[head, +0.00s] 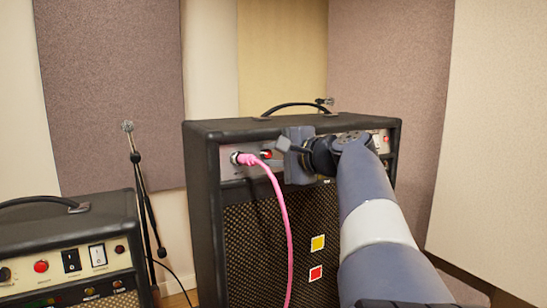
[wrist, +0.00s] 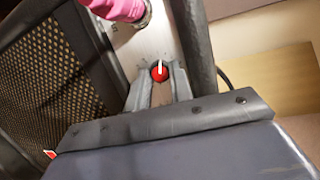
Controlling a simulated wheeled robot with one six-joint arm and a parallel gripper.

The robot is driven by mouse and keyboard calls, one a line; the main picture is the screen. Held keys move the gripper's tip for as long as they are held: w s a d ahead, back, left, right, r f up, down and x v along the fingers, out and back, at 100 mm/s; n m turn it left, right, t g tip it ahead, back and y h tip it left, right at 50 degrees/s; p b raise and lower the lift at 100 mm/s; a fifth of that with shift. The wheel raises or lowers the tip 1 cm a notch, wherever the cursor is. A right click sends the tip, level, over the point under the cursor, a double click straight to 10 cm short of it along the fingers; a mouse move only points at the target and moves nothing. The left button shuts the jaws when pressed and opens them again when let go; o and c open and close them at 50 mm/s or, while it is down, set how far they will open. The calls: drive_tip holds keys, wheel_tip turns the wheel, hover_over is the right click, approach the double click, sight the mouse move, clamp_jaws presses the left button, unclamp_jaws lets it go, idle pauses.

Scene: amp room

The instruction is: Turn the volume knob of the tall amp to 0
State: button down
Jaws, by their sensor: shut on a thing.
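The tall amp (head: 215,190) is a black cabinet with a light control panel along its upper front. A red knob (head: 266,154) sits on the panel just right of a pink plug (head: 245,159). In the wrist view the red knob (wrist: 159,75) has a white pointer line toward the top of the picture, and the pink plug (wrist: 118,8) is beyond it. My gripper (head: 276,147) is at the panel, its fingers shut on the red knob. My gripper and arm hide the middle of the panel. No knob lettering is readable.
The pink cable (head: 284,215) hangs down the amp's front, left of my arm. A shorter amp (head: 75,232) with switches stands at the lower left. A microphone stand (head: 143,190) is between the amps. Padded walls stand behind and to the right.

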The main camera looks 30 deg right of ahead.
drive_tip(key=n+g, duration=0.1)
drive_tip(key=n, duration=0.5)
drive_tip(key=shift+r+h, duration=0.1)
drive_tip(key=shift+h, duration=0.2)
drive_tip(key=n+g+h, duration=0.1)
drive_tip(key=n, duration=0.5)
drive_tip(key=shift+a, duration=0.1)
idle(0.3)
drive_tip(key=c, duration=1.3)
unclamp_jaws()
drive_tip(key=shift+r, duration=0.1)
drive_tip(key=shift+o, duration=0.2)
drive_tip(key=v, duration=1.1)
drive_tip(key=shift+w+a, duration=0.1)
drive_tip(key=shift+w, duration=0.05)
